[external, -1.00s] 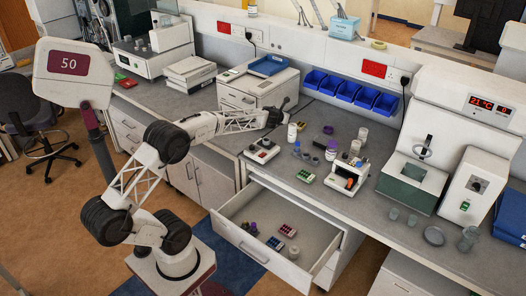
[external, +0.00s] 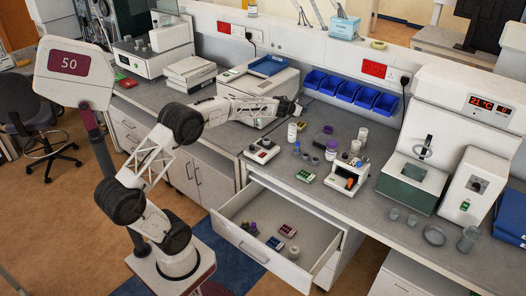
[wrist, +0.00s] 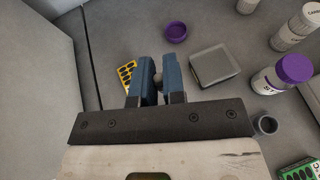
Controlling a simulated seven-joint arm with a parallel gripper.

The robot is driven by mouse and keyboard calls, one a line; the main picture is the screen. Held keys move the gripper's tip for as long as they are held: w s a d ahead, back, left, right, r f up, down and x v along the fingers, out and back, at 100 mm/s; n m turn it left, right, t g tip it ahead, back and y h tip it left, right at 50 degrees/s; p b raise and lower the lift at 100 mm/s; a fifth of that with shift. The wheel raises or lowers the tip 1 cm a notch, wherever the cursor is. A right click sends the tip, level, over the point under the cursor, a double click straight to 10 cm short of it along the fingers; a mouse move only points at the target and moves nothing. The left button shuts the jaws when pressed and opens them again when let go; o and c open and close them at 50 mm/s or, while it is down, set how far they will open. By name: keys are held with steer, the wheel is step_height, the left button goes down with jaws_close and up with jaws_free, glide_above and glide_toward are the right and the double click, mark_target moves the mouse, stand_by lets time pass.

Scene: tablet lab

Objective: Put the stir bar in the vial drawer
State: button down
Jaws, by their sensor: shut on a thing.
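My gripper (wrist: 158,72) has its two blue fingers close together around a small greyish piece (wrist: 159,80), which fits the stir bar, though little of it shows between the fingers. In the external view my gripper (external: 297,108) is over the back of the bench, near the white cabinet, and the piece is too small to make out. The vial drawer (external: 231,233) is pulled open below the bench front. Inside it are dark and purple-topped vials (external: 249,228), a red-and-pink rack (external: 287,230), a green-and-blue rack (external: 274,243) and a white pot (external: 293,253).
Near my gripper in the wrist view are a yellow rack (wrist: 126,72), a purple cap (wrist: 176,32), a grey square block (wrist: 213,65) and a purple-capped bottle (wrist: 282,76). A switch box (external: 262,151) and a green rack (external: 306,176) stand between bench front and back.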

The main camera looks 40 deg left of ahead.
steer(key=shift+w+d+m+h, duration=0.8)
steer(key=shift+w+d, duration=0.75)
steer(key=shift+w, duration=0.15)
steer(key=m+g+h, duration=0.8)
steer(key=m+g, duration=0.2)
glide_above(338, 141)
step_height(338, 141, down, 9)
steer(key=shift+w, duration=0.25)
steer(key=shift+f, duration=2.5)
steer(key=shift+f, duration=2.3)
